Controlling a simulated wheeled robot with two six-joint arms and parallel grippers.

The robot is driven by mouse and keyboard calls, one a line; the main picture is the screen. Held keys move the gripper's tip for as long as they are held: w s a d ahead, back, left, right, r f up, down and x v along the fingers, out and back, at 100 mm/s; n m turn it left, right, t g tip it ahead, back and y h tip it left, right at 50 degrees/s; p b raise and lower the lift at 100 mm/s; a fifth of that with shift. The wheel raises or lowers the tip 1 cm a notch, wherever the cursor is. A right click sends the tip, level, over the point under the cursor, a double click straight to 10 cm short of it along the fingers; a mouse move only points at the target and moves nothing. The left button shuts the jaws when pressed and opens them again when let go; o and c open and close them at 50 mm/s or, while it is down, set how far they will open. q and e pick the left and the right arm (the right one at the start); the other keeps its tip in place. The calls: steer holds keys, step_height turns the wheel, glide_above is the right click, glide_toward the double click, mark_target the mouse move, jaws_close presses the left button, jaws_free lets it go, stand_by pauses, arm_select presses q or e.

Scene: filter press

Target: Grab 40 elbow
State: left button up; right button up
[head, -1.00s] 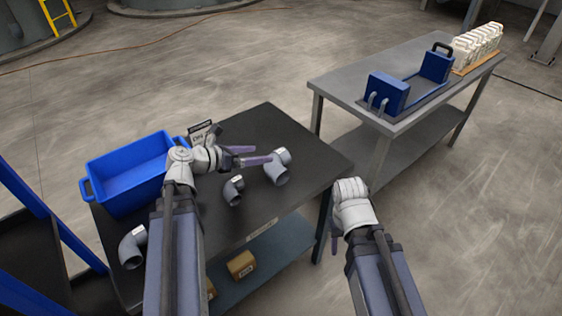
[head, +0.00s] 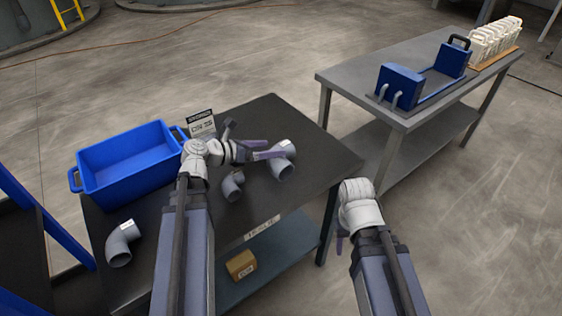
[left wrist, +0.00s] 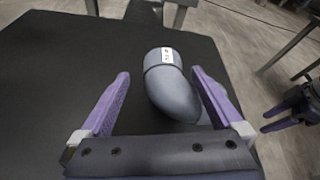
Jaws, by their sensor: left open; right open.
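A grey pipe elbow (head: 284,163) lies near the right side of the dark table. In the left wrist view this elbow (left wrist: 170,88) sits between the fingers, closer to the right one, with a white label too small to read. My left gripper (head: 266,149) is open at this elbow and not closed on it. Another grey elbow (head: 122,243) lies at the table's left front. My right gripper (head: 341,241) hangs past the table's right edge, open, its fingers mostly hidden.
A blue crate (head: 125,158) stands at the table's back left, with a small printed sign (head: 201,122) beside it. A cardboard box (head: 240,264) is on the lower shelf. A grey bench (head: 345,77) at the right holds a blue press frame (head: 400,87) and white plates (head: 494,42).

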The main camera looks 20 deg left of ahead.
mark_target(276, 148)
arm_select(q)
steer(key=shift+b+x, duration=0.9)
steer(key=shift+x, duration=1.75)
steer(key=shift+s+d, duration=0.1)
steer(key=shift+s, duration=0.05)
steer(key=shift+c, duration=0.5)
jaws_close()
